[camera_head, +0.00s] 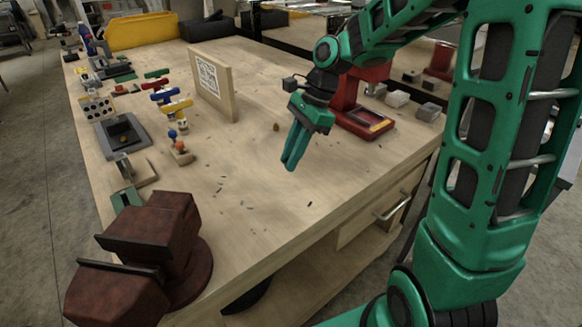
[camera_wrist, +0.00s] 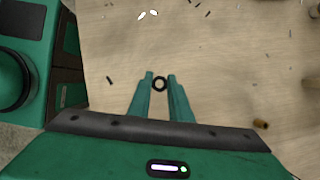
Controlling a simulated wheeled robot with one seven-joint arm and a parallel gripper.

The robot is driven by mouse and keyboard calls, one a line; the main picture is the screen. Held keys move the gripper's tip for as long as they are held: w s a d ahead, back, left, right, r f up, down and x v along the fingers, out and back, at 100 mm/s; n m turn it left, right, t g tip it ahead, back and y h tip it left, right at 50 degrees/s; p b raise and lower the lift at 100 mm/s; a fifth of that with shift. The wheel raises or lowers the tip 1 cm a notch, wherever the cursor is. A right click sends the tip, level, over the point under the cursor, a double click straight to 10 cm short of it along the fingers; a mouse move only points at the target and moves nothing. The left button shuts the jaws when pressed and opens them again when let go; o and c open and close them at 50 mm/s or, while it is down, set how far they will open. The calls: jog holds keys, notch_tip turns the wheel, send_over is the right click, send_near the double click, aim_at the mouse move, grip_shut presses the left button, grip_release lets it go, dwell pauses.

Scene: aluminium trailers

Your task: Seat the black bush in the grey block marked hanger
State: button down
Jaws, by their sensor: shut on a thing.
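My gripper (camera_head: 290,166) hangs over the middle of the bench, fingers pointing down. In the head view the bush is too small to make out. Two small grey blocks (camera_head: 397,98) (camera_head: 428,111) sit at the bench's right edge, beyond the red press and apart from my gripper. I cannot read any hanger mark on them, so I cannot tell which block bears it. No grey block shows in the wrist view.
A red press (camera_head: 362,118) stands behind my gripper. An upright board with a printed code (camera_head: 213,84) stands left of it. A rusty vise (camera_head: 150,250) fills the near left corner. A small brass piece (camera_wrist: 261,124) and dark scraps lie on the otherwise clear bench middle (camera_head: 250,170).

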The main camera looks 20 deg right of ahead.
jog(key=shift+w+d+f, duration=0.15)
jog(key=shift+w+f, duration=0.05)
jog(key=shift+f, duration=1.95)
jog(key=shift+f, duration=0.15)
jog(key=c, duration=1.6)
grip_release()
jog(key=v, duration=1.2)
jog(key=shift+r, duration=0.25)
jog(key=s+d+n+h, duration=0.1)
jog(key=s+d+n, duration=0.1)
jog(key=s, duration=0.2)
jog(key=s+d+f+n+h, duration=0.1)
jog(key=s+d, duration=0.2)
jog(key=s, duration=0.1)
jog(key=s+d+f+n, duration=0.1)
jog(key=s+d+n, duration=0.1)
jog(key=s+d, duration=0.1)
jog(key=shift+s+n+t+h, duration=0.3)
jog(key=shift+s+t+h, duration=0.1)
jog(key=shift+s, duration=0.45)
jog(key=shift+o, duration=0.4)
jog(key=s+d+f+n, duration=0.1)
jog(key=s+d+n, duration=0.1)
jog(key=s, duration=0.5)
jog(key=s+d+f+n+h, duration=0.1)
jog(key=s+d+f+n, duration=0.1)
jog(key=s, duration=0.4)
jog(key=shift+s+d+f+n+g+h, duration=0.3)
jog(key=shift+s+d+n, duration=0.05)
jog(key=shift+d+n, duration=0.3)
